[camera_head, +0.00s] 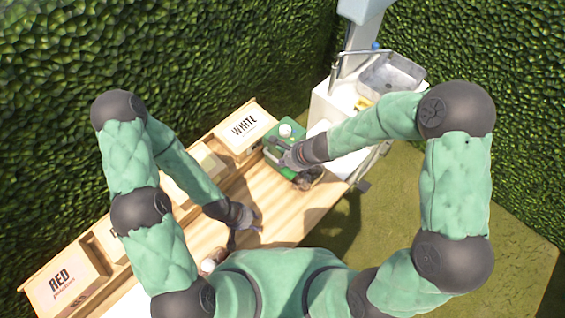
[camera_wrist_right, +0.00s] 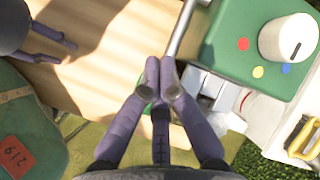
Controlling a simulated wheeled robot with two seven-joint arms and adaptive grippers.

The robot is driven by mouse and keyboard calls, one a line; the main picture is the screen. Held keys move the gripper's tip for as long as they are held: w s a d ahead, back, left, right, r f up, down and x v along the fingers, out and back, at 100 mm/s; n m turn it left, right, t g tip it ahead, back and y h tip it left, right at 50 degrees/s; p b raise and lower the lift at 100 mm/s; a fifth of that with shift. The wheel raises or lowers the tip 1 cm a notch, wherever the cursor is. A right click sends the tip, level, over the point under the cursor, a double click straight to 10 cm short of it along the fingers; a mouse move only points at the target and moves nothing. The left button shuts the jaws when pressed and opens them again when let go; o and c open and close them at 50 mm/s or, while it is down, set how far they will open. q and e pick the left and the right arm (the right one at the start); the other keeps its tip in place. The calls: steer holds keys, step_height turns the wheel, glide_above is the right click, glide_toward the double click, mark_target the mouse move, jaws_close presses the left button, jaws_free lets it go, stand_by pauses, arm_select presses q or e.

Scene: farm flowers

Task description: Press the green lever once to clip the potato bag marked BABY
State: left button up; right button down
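The green machine (camera_head: 288,137) stands at the far right end of the wooden table. In the right wrist view it (camera_wrist_right: 245,50) shows a white knob and red, yellow and blue buttons. I read no BABY mark on anything.
Crates marked WHITE (camera_head: 240,130) and RED (camera_head: 65,285) stand along the table's back edge. A white cart (camera_head: 335,108) with a metal tray (camera_head: 395,75) stands right of the machine. A brownish item (camera_head: 308,181) lies below my right gripper. The middle of the table is clear.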

arm_select(q)
steer(key=shift+r, duration=0.15)
stand_by(0.5)
steer(key=shift+r+p, duration=1.3)
steer(key=shift+p, duration=0.15)
arm_select(e)
steer(key=shift+w+a+r, duration=0.1)
steer(key=shift+a+r, duration=0.05)
steer(key=shift+r, duration=0.55)
steer(key=shift+w+a+r, duration=0.1)
steer(key=shift+r, duration=0.6)
arm_select(q)
step_height(320, 180, up, 5)
steer(key=p, duration=0.5)
arm_select(e)
steer(key=r, duration=0.3)
steer(key=w+r, duration=0.1)
steer(key=r, duration=0.1)
steer(key=shift+a, duration=0.4)
steer(key=shift+f, duration=0.1)
arm_select(q)
steer(key=shift+d, duration=0.1)
arm_select(e)
steer(key=shift+s, duration=0.1)
